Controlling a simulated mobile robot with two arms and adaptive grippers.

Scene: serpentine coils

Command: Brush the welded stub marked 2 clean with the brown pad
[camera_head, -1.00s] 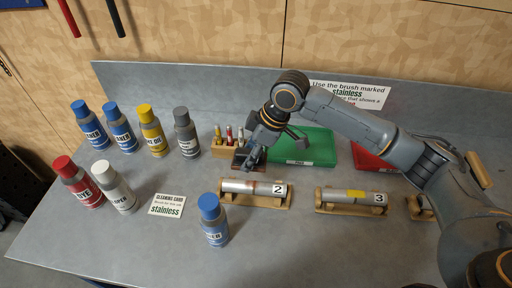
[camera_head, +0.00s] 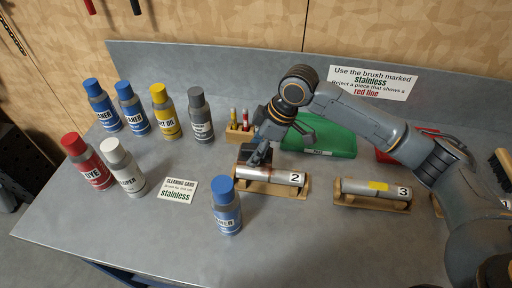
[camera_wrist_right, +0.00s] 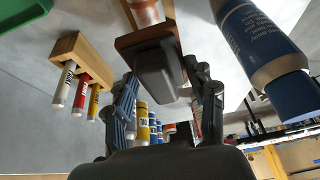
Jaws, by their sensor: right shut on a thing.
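The welded stub marked 2 (camera_head: 283,178) lies in a wooden cradle (camera_head: 262,188) at the middle of the bench, with a brownish weld band toward its left part. My right gripper (camera_head: 257,158) is at the stub's left end. It is shut on the brown pad (camera_wrist_right: 128,41), a brown plate with a dark grey grip block between the fingers in the right wrist view. The pad is at or just above the stub; I cannot tell whether they touch. The stub's end also shows in the right wrist view (camera_wrist_right: 145,12). My left gripper is not in view.
A blue-capped bottle (camera_head: 227,208) stands close in front of the stub's left end. Stub 3 (camera_head: 355,188) lies to the right. Several bottles and a cleaning card (camera_head: 177,190) are to the left.

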